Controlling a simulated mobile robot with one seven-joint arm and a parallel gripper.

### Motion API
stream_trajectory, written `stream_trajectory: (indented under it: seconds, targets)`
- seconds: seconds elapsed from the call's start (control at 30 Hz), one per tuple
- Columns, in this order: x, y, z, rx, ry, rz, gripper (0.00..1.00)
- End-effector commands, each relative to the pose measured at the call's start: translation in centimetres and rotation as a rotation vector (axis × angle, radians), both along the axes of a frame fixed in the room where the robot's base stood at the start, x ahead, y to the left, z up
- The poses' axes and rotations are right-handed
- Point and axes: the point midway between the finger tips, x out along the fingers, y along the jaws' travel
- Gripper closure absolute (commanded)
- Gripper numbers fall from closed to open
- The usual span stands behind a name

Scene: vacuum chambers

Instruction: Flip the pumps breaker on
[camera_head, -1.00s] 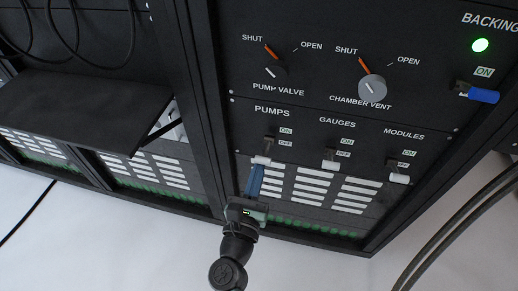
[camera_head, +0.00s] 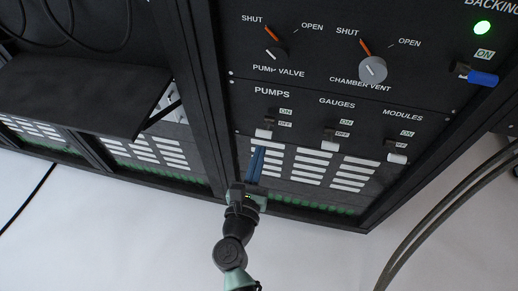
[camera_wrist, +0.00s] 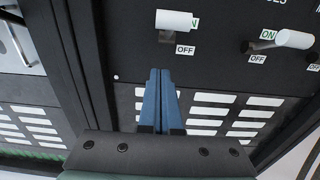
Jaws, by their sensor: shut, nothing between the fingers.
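The pumps breaker is a small switch with a white handle (camera_head: 264,133) under the PUMPS label on the black panel. In the wrist view its handle (camera_wrist: 177,20) is at the top, covering most of the ON label, with OFF visible below. Whether it is fully up cannot be told. My gripper (camera_head: 258,150) is just below the handle, its blue fingers pointing up at the panel. In the wrist view the fingers (camera_wrist: 160,72) are shut together and empty, with a visible gap between their tips and the handle.
The gauges breaker (camera_head: 330,146) and modules breaker (camera_head: 397,158) stand to the right with white handles. The blue backing switch (camera_head: 483,78) is at the upper right, beneath a lit green lamp (camera_head: 482,28). A black shelf (camera_head: 85,95) juts out at left. Dark cables hang at lower right.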

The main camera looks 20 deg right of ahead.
Motion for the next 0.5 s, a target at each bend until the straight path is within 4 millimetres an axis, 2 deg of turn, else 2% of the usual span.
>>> stream_trajectory:
  seconds: [0.03,0.2,0.3,0.5]
  targets:
    - [-1.1,0.7,0.7,0.000,0.001,0.001,1.00]
    - [-3.9,2.6,1.2,0.000,0.001,0.000,1.00]
    - [-5.1,3.3,1.4,0.000,0.000,-0.001,1.00]
    - [-6.1,4.1,1.7,0.000,-0.002,-0.001,1.00]
